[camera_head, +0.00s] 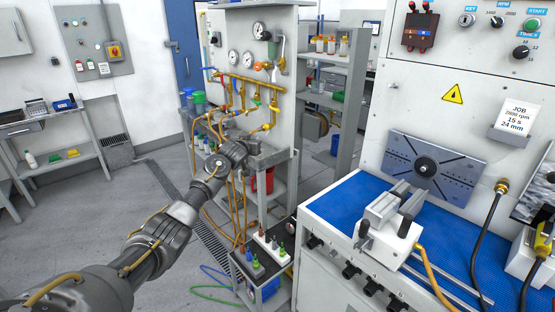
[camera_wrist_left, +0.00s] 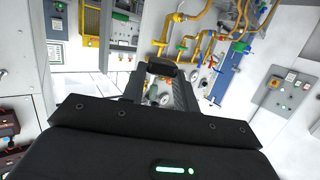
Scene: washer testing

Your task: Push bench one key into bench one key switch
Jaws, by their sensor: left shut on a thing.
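The bench one key switch (camera_head: 467,20) is a small round switch under a blue KEY label, high on the pale panel at the upper right in the head view. My left gripper (camera_head: 238,152) is at the end of the arm from the left, in front of the valve panel and well left of the key switch. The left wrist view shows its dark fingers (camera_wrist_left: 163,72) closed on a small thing. That thing is too dark and small to make out, so I cannot tell whether it is the key. My right gripper is not in view.
The blue-topped bench (camera_head: 335,205) holds a grey vise (camera_head: 390,232) below the key switch panel. The valve panel (camera_head: 245,65) with yellow pipes and gauges stands behind my left gripper. A trolley (camera_head: 262,262) with small bottles stands left of the bench. Open floor lies at the left.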

